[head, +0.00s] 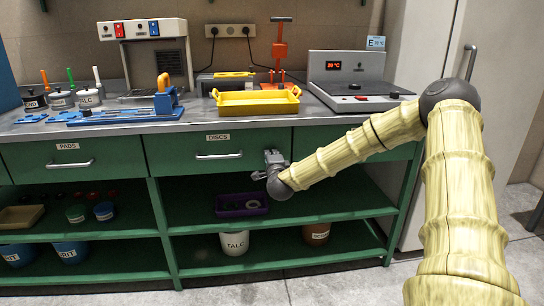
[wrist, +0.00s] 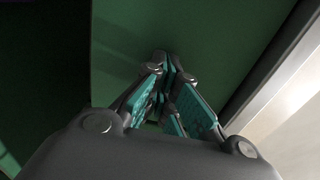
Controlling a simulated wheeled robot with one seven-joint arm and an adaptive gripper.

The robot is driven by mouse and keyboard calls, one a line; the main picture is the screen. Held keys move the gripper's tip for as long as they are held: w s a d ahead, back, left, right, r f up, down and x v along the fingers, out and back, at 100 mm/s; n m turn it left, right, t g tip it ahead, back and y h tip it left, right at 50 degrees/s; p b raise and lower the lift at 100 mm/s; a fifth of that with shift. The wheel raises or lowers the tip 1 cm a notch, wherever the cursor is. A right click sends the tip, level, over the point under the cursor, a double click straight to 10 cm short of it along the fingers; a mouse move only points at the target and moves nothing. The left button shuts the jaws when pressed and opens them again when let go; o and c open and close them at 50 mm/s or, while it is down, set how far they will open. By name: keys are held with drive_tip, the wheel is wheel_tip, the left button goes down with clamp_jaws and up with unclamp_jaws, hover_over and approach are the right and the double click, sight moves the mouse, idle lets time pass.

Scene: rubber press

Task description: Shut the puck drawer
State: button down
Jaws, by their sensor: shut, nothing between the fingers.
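No label reading "puck" shows. The drawer labelled DISCS (head: 190,150) has a green front and a bar handle (head: 218,156); it looks level with its neighbour, though I cannot tell if a small gap remains. The drawer labelled PADS (head: 85,158) is to its left and looks closed. A third green front (head: 318,140) on the right is partly hidden by my arm. My gripper (head: 272,155) is shut and empty, at the right end of the DISCS front. In the wrist view, its fingertips (wrist: 167,62) point at a green panel (wrist: 215,40); contact is unclear.
The counter (head: 200,119) above carries a yellow tray (head: 258,101), a blue tool (head: 165,100) and a hot press (head: 360,85). The open shelf below holds a purple tray (head: 228,212). Buckets, including TALC (head: 234,243), stand lower. Floor in front is clear.

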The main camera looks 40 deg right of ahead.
drive_tip(key=p+v, duration=0.2)
drive_tip(key=v, duration=1.2)
drive_tip(key=s+a+f+n+g+y, duration=0.2)
drive_tip(key=s+a+f+n+y, duration=0.15)
drive_tip(key=a+f+n, duration=0.45)
drive_tip(key=s+a+f+n+g+y, duration=0.2)
drive_tip(key=a+f+n+y, duration=0.2)
drive_tip(key=a+f, duration=0.8)
drive_tip(key=s+a+f+n+g+y, duration=0.2)
drive_tip(key=s+a+f+n+g, duration=0.25)
drive_tip(key=s+f, duration=0.6)
drive_tip(key=s+a+f+n+g, duration=0.2)
drive_tip(key=s+a+f, duration=0.15)
drive_tip(key=s, duration=0.45)
drive_tip(key=s+a+f+n+g, duration=0.25)
drive_tip(key=s+f, duration=0.25)
drive_tip(key=s, duration=0.4)
drive_tip(key=s+a+f+n+g, duration=0.2)
drive_tip(key=s+f+n, duration=0.15)
drive_tip(key=s, duration=0.45)
wheel_tip(320, 180, up, 23)
drive_tip(key=p, duration=2.3)
drive_tip(key=shift+d+f+m, duration=0.2)
drive_tip(key=shift+f+m, duration=0.05)
drive_tip(key=shift+m, duration=0.2)
